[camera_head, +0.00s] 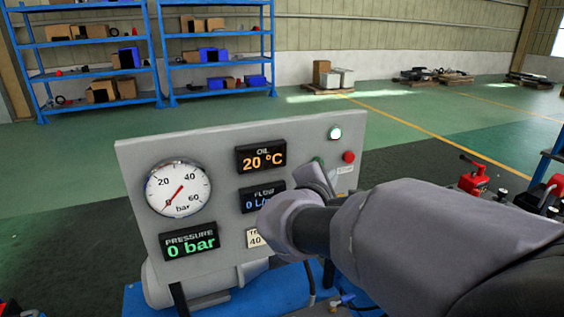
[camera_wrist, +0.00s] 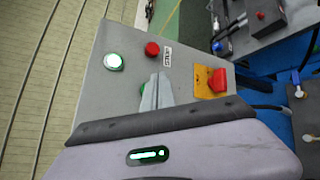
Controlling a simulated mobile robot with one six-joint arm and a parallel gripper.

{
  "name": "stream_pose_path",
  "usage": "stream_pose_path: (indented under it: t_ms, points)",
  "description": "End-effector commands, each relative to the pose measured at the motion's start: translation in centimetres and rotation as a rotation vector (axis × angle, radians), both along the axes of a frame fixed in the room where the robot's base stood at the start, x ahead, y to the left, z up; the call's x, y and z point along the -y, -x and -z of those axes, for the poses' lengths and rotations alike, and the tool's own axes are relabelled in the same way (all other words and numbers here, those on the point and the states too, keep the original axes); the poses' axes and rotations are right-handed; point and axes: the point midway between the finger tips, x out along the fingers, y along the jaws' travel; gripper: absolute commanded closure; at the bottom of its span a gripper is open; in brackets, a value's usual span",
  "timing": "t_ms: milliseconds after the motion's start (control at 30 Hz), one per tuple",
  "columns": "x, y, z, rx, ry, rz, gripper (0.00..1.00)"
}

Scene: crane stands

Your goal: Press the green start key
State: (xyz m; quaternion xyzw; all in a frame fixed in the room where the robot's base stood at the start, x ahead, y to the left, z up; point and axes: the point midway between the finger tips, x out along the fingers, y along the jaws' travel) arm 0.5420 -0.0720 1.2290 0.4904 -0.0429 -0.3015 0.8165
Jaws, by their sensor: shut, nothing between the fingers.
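The green start key (camera_wrist: 142,89) is on the grey panel (camera_head: 220,150), mostly hidden behind my fingers. A sliver of green shows at the fingertips in the wrist view, and a green edge shows above the gripper in the head view (camera_head: 317,160). My gripper (camera_wrist: 160,78) is shut and empty, its fingertips at the key; I cannot tell whether they touch it. In the head view my gripper (camera_head: 320,172) covers the panel's right part. A round lamp (camera_head: 335,133) glows white-green above; it also shows in the wrist view (camera_wrist: 114,61). The pressure display (camera_head: 190,241) reads 0 bar.
A red button (camera_wrist: 152,49) sits close to the key, beside a small label (camera_wrist: 167,56). A red emergency stop (camera_wrist: 217,80) on a yellow plate (camera_wrist: 203,84) lies right of my fingers. The round gauge (camera_head: 178,189) is at the panel's left. Blue shelves (camera_head: 158,50) stand far behind.

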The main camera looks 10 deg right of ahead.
Motion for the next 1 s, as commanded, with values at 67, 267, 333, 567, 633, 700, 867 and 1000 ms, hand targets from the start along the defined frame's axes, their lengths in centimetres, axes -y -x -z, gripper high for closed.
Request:
stream_pose_path:
  t_ms: [67, 267, 333, 567, 633, 700, 867, 1000]
  points:
    - [0.2, 0.8, 0.2, 0.001, -0.001, 0.0, 1.0]
    - [0.5, 2.5, 0.1, 0.0, 0.0, 0.0, 1.0]
    - [0.5, 2.7, 0.1, 0.0, 0.0, -0.001, 1.0]
    - [0.5, 2.8, 0.0, -0.001, -0.001, 0.0, 1.0]
    - [0.5, 2.7, 0.0, -0.001, 0.0, 0.001, 1.0]
    - [0.5, 2.7, 0.0, -0.001, 0.0, 0.001, 1.0]
    - [0.5, 2.7, 0.0, -0.001, 0.0, 0.001, 1.0]
    - [2.1, 4.9, 0.6, 0.013, -0.115, 0.088, 1.0]
